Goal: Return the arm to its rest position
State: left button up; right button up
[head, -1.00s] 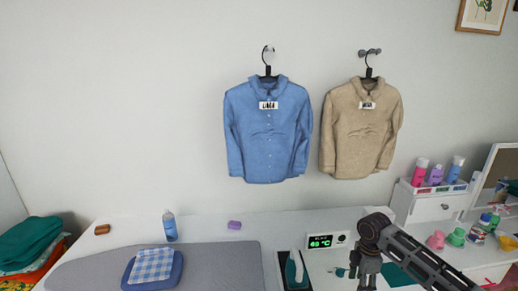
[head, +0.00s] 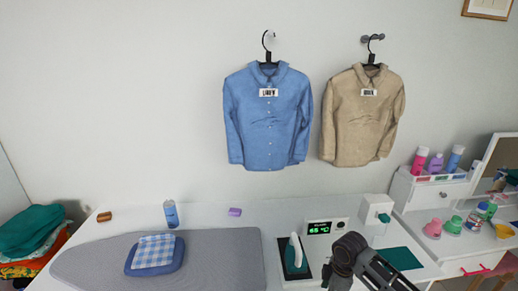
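My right arm (head: 385,272) comes in from the lower right, with its dark wrist joint (head: 347,248) in front of the white counter. The hand end (head: 338,277) points down and is cut off by the bottom edge, so its fingertips are hidden. No held thing shows. My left arm and gripper are out of view.
A teal iron (head: 294,256) stands on its base beside a display unit (head: 318,230), close to my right wrist. A white box (head: 376,212) and green cloth (head: 399,258) lie right. Blue (head: 268,120) and beige (head: 362,120) shirts hang on the wall.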

jog(key=s+a+m+t+y, duration=0.1)
jog(key=s+a+m+t, duration=0.1)
jog(key=s+a+m, duration=0.65)
jog(key=shift+s+d+r+m+t+h, duration=0.75)
jog(key=shift+s+d+m, duration=1.8)
jog(key=shift+s+d, duration=1.75)
jog(key=s+a+f+g+b, duration=0.1)
jog(key=s+f, duration=0.1)
jog(key=f, duration=1.6)
jog(key=s+f+g+b, duration=0.1)
jog(key=s+f, duration=0.1)
jog(key=f, duration=1.6)
jog(key=s+d+f+b, duration=0.1)
jog(key=s+d+f, duration=0.1)
jog(key=s+f, duration=0.8)
jog(key=s+d+f+b, duration=0.1)
jog(key=s+d+f, duration=0.1)
jog(key=s+f, duration=0.8)
jog(key=shift+s+f+g, duration=0.3)
jog(key=shift+s+g, duration=0.15)
jog(key=shift+s, duration=0.45)
